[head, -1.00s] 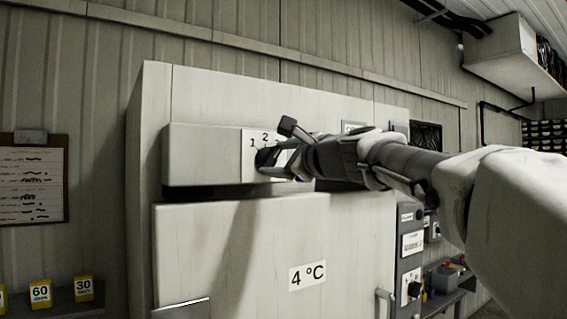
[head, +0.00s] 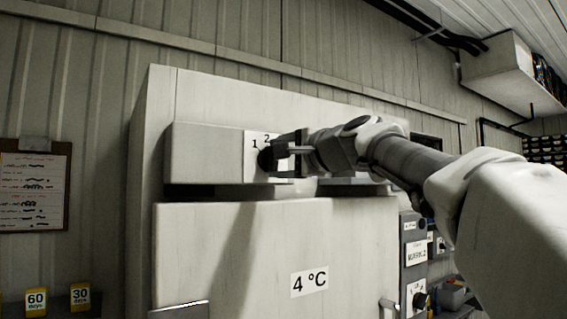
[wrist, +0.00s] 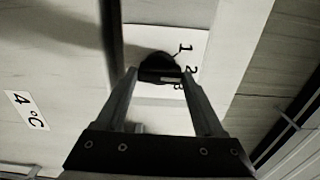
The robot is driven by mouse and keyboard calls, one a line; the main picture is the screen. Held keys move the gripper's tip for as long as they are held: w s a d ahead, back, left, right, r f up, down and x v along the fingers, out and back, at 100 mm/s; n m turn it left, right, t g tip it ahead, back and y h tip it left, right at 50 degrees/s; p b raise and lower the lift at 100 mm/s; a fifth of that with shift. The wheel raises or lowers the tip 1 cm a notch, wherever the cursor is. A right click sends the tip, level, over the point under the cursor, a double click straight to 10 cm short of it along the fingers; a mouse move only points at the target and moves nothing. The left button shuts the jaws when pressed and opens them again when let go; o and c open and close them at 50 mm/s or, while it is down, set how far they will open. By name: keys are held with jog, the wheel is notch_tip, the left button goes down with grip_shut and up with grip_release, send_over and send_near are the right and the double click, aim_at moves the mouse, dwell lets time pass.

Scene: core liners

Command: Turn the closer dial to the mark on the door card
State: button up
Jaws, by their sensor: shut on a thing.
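The closer dial (head: 265,159) is a dark round knob on a white number plate (head: 254,136) at the end of the closer box (head: 206,152) above the door. In the head view the plate shows 1 and 2, and my gripper covers the rest. My gripper (head: 282,154) reaches in from the right and is shut on the dial. In the wrist view the dial (wrist: 159,66) sits between my fingertips (wrist: 160,74), with 1, 2 and part of a 3 beside it. The door (head: 235,262) bears a 4 °C card (head: 309,281); no dial mark is readable there.
A control panel (head: 414,252) with a knob stands right of the door, near a door handle (head: 389,305). A clipboard (head: 35,185) hangs on the left wall above yellow 60 and 30 day blocks (head: 36,302). A wall cabinet (head: 508,75) is at upper right.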

dwell(0.5)
jog(key=o, duration=1.4)
jog(key=b+v, duration=0.4)
jog(key=v, duration=1.3)
jog(key=shift+s+d, duration=0.2)
jog(key=s+f+n+g+h, duration=0.2)
jog(key=f, duration=1)
jog(key=s+f+n+g+h, duration=0.3)
jog(key=f, duration=0.9)
jog(key=s+d+f+n+g+h, duration=0.1)
jog(key=s+f, duration=0.3)
jog(key=f, duration=0.4)
jog(key=s+d+f+n+g+h, duration=0.2)
jog(key=s+d+f+n, duration=0.1)
jog(key=f, duration=0.5)
jog(key=s+d+f+n+g+h, duration=0.1)
jog(key=s+d+f+n+h, duration=0.1)
jog(key=s+f, duration=0.4)
jog(key=shift+d+f, duration=0.15)
jog(key=shift+f, duration=0.8)
